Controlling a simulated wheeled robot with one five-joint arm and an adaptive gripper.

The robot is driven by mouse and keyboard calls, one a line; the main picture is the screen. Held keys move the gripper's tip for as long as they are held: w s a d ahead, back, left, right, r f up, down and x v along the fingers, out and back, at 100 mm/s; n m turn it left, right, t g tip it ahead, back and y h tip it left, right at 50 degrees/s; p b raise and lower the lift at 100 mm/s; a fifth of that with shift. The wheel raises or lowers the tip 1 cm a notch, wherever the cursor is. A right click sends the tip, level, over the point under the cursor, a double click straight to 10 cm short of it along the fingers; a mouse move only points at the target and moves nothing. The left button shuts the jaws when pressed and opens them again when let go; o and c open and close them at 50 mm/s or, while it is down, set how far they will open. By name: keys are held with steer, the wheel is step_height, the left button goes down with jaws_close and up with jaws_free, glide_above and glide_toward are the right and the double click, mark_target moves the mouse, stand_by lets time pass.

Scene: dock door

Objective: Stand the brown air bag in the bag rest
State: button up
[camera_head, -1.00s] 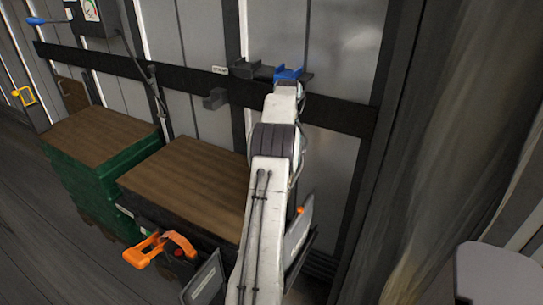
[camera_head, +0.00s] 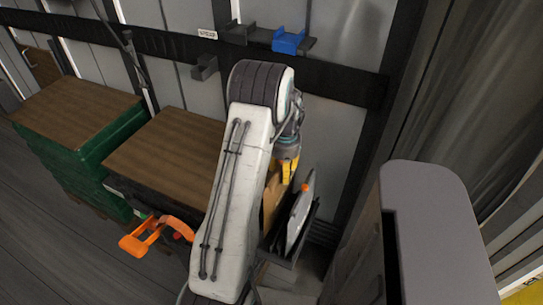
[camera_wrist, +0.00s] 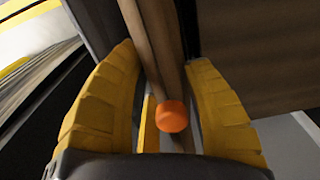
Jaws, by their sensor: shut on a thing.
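The brown air bag (camera_head: 270,204) hangs below my gripper (camera_head: 287,170), partly hidden behind my arm. In the wrist view my gripper (camera_wrist: 160,125) has its yellow fingers on either side of the bag, seen nearly edge-on as a brown strip (camera_wrist: 158,45). An orange cap (camera_wrist: 172,116) shows between the fingers. A pale grey bag (camera_head: 302,212) with an orange cap stands tilted just right of the brown one. It is in a dark, thin-walled holder (camera_head: 287,262), which looks like the bag rest. Whether the brown bag touches the holder is hidden.
A grey-topped cabinet (camera_head: 430,205) stands close at the right. Wood-topped stands, one green (camera_head: 75,165), line the left. An orange handle (camera_head: 150,235) is at the front. A wall rail carries a blue cradle (camera_head: 289,42) and grey brackets.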

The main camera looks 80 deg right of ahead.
mark_target(282, 188)
steer(key=shift+a+f+b, duration=0.15)
steer(key=shift+f+b, duration=1.4)
steer(key=shift+f, duration=2)
steer(key=shift+f+b, duration=0.5)
steer(key=shift+f, duration=0.1)
steer(key=o, duration=1.3)
step_height(282, 188, up, 12)
steer(key=shift+r, duration=0.1)
